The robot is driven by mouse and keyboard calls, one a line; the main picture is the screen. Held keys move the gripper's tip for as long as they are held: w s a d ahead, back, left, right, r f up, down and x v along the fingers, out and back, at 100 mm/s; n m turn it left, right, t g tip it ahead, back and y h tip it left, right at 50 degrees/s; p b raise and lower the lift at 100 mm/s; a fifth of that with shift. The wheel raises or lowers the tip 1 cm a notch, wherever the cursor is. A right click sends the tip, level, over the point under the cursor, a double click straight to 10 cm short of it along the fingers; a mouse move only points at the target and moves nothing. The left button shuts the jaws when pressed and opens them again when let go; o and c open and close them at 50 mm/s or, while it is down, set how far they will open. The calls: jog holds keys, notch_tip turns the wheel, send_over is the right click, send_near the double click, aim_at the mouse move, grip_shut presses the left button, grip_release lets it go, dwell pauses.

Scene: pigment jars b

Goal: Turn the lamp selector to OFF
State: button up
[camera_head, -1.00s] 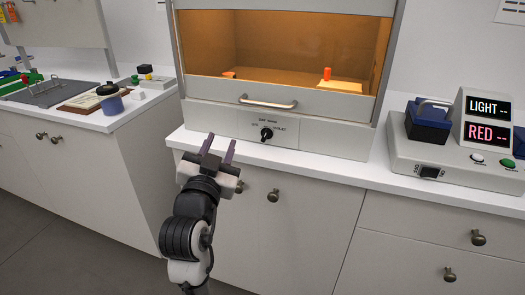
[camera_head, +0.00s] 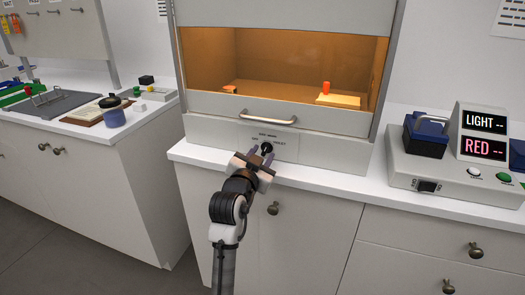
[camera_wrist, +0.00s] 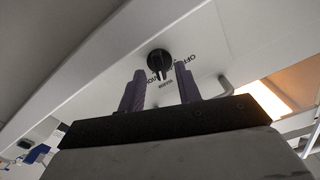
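The lamp selector (camera_head: 267,148) is a black rotary knob on the white front panel below the hood's opening. It also shows in the wrist view (camera_wrist: 160,62), just beyond the fingertips, with printed labels around it; one reads OFF and the rest are hard to read. My gripper (camera_head: 261,153) is at the panel in front of the knob. In the wrist view my gripper (camera_wrist: 158,75) has its two purple fingers apart, with the knob between and slightly ahead of their tips. Contact with the knob cannot be told.
The hood's bar handle (camera_head: 268,121) is just above the panel. The cabin inside glows orange, with an orange jar (camera_head: 326,88) on a block. A device with LIGHT and RED displays (camera_head: 484,133) stands right. The white counter edge (camera_head: 330,180) runs below the panel.

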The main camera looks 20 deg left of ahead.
jog(key=shift+w, duration=0.6)
grip_shut()
